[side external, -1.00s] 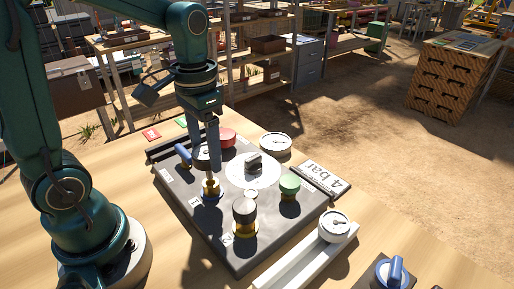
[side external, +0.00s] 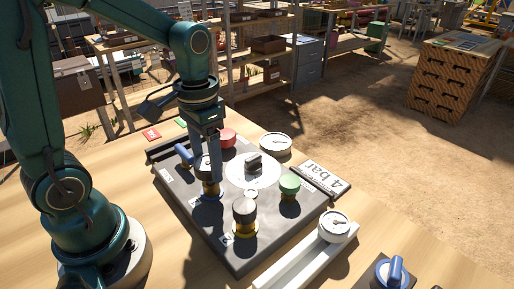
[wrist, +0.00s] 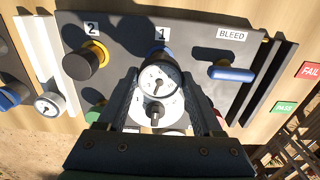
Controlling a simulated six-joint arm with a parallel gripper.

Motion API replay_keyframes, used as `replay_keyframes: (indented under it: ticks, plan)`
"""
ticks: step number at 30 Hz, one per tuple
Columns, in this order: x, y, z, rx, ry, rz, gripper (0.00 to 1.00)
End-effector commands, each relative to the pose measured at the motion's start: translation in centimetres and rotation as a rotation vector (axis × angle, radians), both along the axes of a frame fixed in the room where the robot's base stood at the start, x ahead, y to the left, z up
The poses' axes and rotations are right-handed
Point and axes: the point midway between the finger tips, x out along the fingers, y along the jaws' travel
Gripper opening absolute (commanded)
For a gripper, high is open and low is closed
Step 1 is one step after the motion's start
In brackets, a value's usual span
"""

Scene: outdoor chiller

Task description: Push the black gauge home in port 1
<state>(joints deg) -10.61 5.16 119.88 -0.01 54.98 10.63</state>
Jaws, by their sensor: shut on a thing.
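The black gauge (wrist: 158,82), with a white dial face and dark rim, is between my gripper's fingers in the wrist view. My gripper (side external: 213,183) is shut on it and points down over port 1 of the dark panel (side external: 190,240). The blue ring of port 1 (wrist: 157,51) shows just beyond the gauge, and blue also shows below my fingertips in the side view. The gauge stands at the port. How deep its stem sits is hidden by the fingers and the dial.
Port 2 beside it holds a black cap (side external: 244,210) on a yellow ring. The selector knob (side external: 254,162), green cap (side external: 289,184), red cap (side external: 227,137) and blue bleed lever (side external: 181,153) stand close around. A white rail (side external: 300,266) with a gauge lies right of the panel.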

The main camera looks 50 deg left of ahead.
Motion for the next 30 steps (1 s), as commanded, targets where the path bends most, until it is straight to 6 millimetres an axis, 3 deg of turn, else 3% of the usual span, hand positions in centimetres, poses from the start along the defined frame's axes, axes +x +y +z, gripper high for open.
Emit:
replay_keyframes:
  ticks: [25,26,28,30]
  plan:
    - [0.0,0.0,-1.5,0.000,-0.001,0.000,0.00]
    - [0.0,0.0,-1.5,0.000,-0.001,0.000,0.75]
    - [0.0,0.0,-1.5,0.000,-0.001,0.000,1.00]
    - [0.0,0.0,-1.5,0.000,-0.001,0.000,1.00]
